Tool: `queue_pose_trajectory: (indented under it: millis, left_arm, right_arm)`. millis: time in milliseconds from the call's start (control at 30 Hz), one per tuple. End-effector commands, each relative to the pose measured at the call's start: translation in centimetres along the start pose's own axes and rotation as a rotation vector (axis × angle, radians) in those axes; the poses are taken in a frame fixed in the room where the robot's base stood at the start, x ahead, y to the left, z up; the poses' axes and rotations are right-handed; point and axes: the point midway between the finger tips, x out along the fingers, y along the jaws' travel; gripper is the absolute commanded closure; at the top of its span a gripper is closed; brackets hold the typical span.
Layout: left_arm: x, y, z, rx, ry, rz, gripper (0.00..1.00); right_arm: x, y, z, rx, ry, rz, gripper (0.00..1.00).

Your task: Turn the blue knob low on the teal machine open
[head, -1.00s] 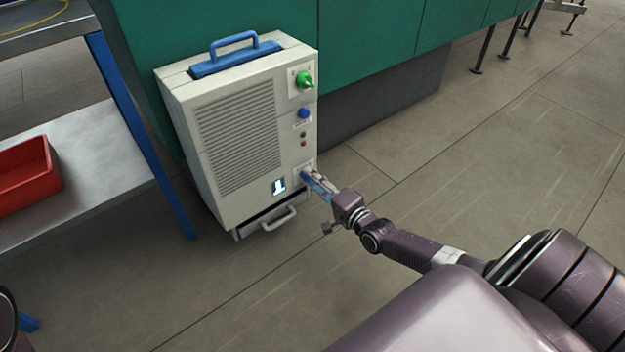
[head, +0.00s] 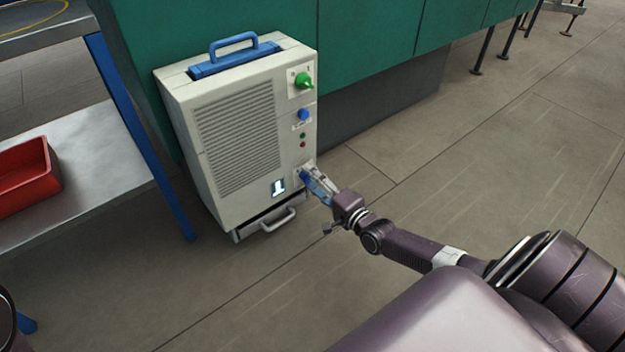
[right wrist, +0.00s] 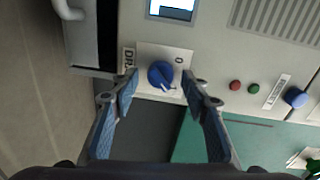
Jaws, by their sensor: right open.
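The blue knob (right wrist: 160,75) sits on a pale plate low on the front of a cream-coloured machine (head: 235,145), which stands against a teal cabinet (head: 370,35). In the right wrist view the knob has a pale pointer mark toward its lower right; a partly hidden label is at its left and a "0" at its upper right. My right gripper (head: 308,174) is at the knob and hides it in the head view. Its fingers (right wrist: 160,84) are open, one on each side of the knob, with gaps visible. My left gripper is not in view.
A green knob (head: 304,81), a blue button (head: 303,114) and small lights are higher on the panel. A lit display (head: 278,187) and a drawer handle (head: 280,219) are beside and below the gripper. A shelf with a red bin (head: 28,178) stands left.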

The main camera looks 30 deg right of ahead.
Motion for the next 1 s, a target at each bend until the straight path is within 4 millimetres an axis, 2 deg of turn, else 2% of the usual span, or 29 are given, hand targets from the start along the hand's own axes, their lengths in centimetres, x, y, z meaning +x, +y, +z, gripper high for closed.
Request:
queue_pose_trajectory:
  millis: [167,267,700,1000]
  left_arm:
    - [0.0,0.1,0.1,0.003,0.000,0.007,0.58]
    - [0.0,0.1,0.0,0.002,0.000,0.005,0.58]
    - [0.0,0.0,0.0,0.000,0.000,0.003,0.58]
    - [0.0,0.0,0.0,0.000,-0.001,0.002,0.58]
  right_arm:
    - [-0.3,0.0,0.1,0.000,-0.001,0.000,0.58]
    - [-1.3,0.2,0.1,0.001,-0.001,0.002,0.58]
    - [-8.7,0.2,0.0,0.000,-0.001,0.003,0.58]
    - [-11.7,0.1,0.0,0.000,0.000,0.001,0.58]
